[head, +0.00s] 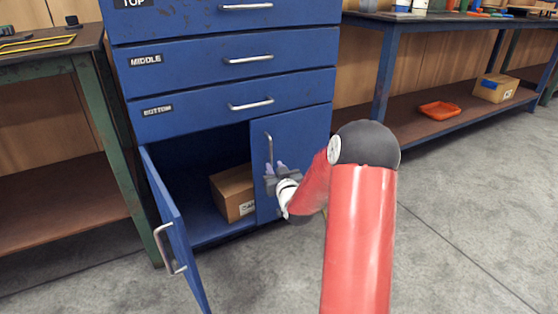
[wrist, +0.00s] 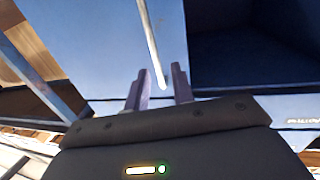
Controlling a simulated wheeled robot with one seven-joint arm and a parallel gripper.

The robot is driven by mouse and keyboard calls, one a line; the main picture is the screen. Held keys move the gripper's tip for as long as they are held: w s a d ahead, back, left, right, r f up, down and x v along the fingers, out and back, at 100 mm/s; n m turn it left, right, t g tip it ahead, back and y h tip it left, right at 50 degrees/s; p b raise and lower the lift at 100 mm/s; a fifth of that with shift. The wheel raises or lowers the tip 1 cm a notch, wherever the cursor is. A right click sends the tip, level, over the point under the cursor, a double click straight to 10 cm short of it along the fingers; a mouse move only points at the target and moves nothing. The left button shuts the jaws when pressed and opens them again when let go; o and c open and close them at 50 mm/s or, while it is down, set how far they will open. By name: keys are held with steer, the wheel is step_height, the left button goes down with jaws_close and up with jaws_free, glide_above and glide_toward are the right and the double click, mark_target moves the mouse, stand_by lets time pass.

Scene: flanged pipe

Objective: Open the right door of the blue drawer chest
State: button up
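The blue drawer chest (head: 205,80) has drawers above and two doors below. Its right door (head: 300,140) looks shut, with an upright metal bar handle (head: 269,148) near its left edge. My gripper (head: 275,168) is in front of this door, at the lower end of the handle. In the wrist view, my gripper's two fingers (wrist: 158,80) stand apart, and the end of the handle (wrist: 150,40) shows between or just beyond their tips. I cannot tell whether they touch it. My gripper and wrist hide part of the lower door.
The chest's left door (head: 175,225) stands wide open towards me. A cardboard box (head: 234,192) sits inside the cabinet. A green-legged bench (head: 95,100) is at left, and a blue bench (head: 385,60) is at right. The grey floor (head: 470,210) at right is clear.

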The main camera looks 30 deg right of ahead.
mark_target(271, 157)
steer(key=w, duration=0.2)
steer(key=w+d, duration=0.1)
steer(key=w, duration=0.2)
steer(key=w+d, duration=0.1)
steer(key=w, duration=0.1)
steer(key=shift+w+f, duration=0.25)
steer(key=shift+w, duration=0.1)
steer(key=shift+c, duration=0.2)
jaws_close()
